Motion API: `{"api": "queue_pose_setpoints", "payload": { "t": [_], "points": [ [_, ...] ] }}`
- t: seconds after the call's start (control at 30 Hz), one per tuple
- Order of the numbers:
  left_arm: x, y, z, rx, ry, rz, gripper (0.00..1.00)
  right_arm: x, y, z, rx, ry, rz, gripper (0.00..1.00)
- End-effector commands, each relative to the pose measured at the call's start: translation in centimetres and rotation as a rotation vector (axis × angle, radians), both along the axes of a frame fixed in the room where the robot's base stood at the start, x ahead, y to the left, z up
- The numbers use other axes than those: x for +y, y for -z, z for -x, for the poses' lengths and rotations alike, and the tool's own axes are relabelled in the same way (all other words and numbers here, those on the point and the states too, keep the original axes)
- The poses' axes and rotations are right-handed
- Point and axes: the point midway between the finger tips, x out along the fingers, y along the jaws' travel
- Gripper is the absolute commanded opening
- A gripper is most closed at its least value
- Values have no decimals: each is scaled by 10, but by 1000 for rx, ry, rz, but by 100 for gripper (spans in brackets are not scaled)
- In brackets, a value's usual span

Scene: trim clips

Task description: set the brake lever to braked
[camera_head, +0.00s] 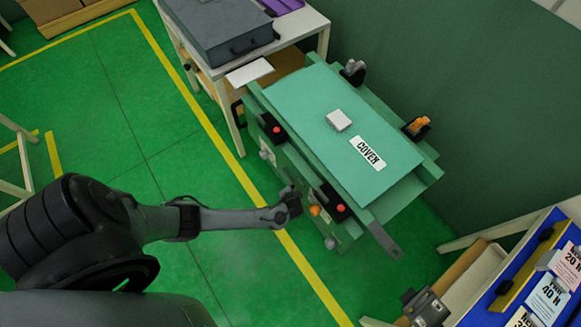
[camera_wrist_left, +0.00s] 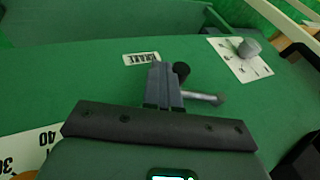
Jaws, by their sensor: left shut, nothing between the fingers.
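A grey lever (camera_wrist_left: 205,98) with a rounded end sticks out to the right from behind my fingers in the left wrist view. A white label (camera_wrist_left: 141,58) that seems to read BRAKE is on the green panel (camera_wrist_left: 80,70) just beyond it. A dark round knob or pivot (camera_wrist_left: 182,70) shows beside the fingertips. My left gripper (camera_wrist_left: 160,66) is shut and empty, close to the lever; I cannot tell whether it touches. In the head view my left gripper (camera_head: 292,203) is beside the front side of the green machine (camera_head: 310,95). The lever's setting cannot be read.
A white plate with a grey round knob (camera_wrist_left: 249,48) lies right of the label. A grey bar (camera_head: 385,241) juts from the machine's end. Open green floor (camera_head: 110,120) lies left.

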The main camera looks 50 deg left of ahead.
Motion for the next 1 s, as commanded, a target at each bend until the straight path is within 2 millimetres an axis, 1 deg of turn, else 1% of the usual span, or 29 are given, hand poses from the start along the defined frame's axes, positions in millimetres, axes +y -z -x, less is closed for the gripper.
{"api": "queue_pose_setpoints", "payload": {
  "t": [0.07,0.43,0.57,0.67,1.0],
  "points": [
    [1,-4,0,-1,-2,0,0,0,-4,0,0,0,0,43],
    [1,-4,-1,-3,-3,-2,0,-1,-4,0,0,-4,5,43],
    [-1,-9,1,-3,-3,-2,0,-2,-7,0,0,-6,9,43],
    [-5,-19,5,-3,-3,-2,0,-2,-13,0,-1,-7,11,43],
    [-30,-69,23,-2,0,0,0,-2,-39,0,0,-6,8,43]
  ]
}}
